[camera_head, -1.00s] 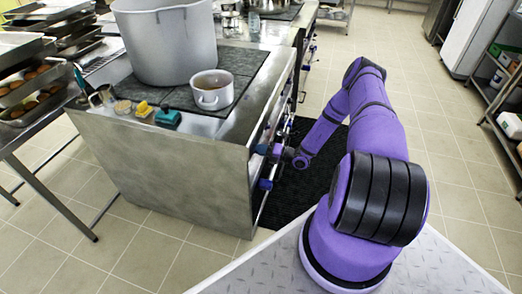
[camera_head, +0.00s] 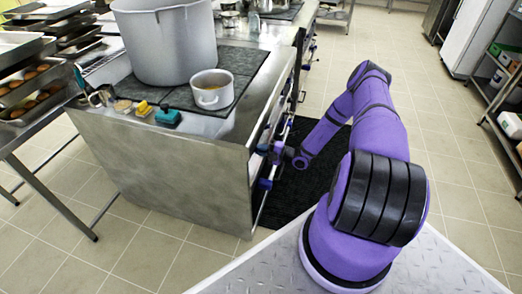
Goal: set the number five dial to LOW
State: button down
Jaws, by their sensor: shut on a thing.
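The stove (camera_head: 165,165) is a steel block whose control front faces right and is seen very obliquely. Blue dials stick out along that front; one dial (camera_head: 265,184) is near the closest corner. My gripper (camera_head: 273,151) is at the front, just beyond that dial, shut on another dial that it mostly hides. The dial numbers, their marks and the pointer of the held dial cannot be read from here.
A large stockpot (camera_head: 168,45) and a small pot (camera_head: 212,90) stand on the cooktop, with sponges (camera_head: 168,115) near its edge. A rail (camera_head: 262,207) runs along the front. A black mat (camera_head: 300,185) lies beside the stove.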

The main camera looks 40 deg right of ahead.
jog(key=shift+f, duration=0.1)
dwell(0.4)
jog(key=c, duration=1.2)
grip_release()
jog(key=shift+o, duration=0.2)
jog(key=v, duration=1.1)
